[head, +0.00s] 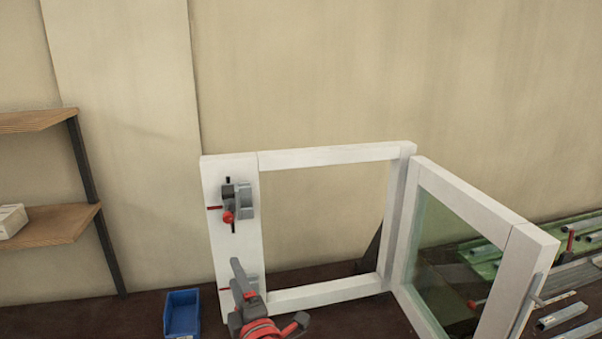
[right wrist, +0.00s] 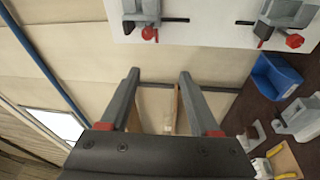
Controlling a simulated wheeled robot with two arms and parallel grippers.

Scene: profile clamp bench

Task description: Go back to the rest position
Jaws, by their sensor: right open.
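My right gripper (head: 268,291) is at the bottom of the head view, in front of the lower left corner of the white window frame (head: 330,156). In the right wrist view its two grey fingers (right wrist: 158,75) stand apart with nothing between them. A grey clamp with a red knob (head: 241,199) sits high on the frame's wide left board (head: 215,250). A second clamp lower on that board is mostly hidden behind my gripper. Two clamps show at the top of the wrist view, left (right wrist: 141,14) and right (right wrist: 284,14). My left gripper is not in view.
A glazed sash (head: 462,195) stands swung open on the right. Metal profiles (head: 560,317) lie on the bench at right, some on a green mat. A blue bin (head: 182,314) stands left of the gripper. Wooden shelves (head: 50,225) are at far left. The wall space above the frame is free.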

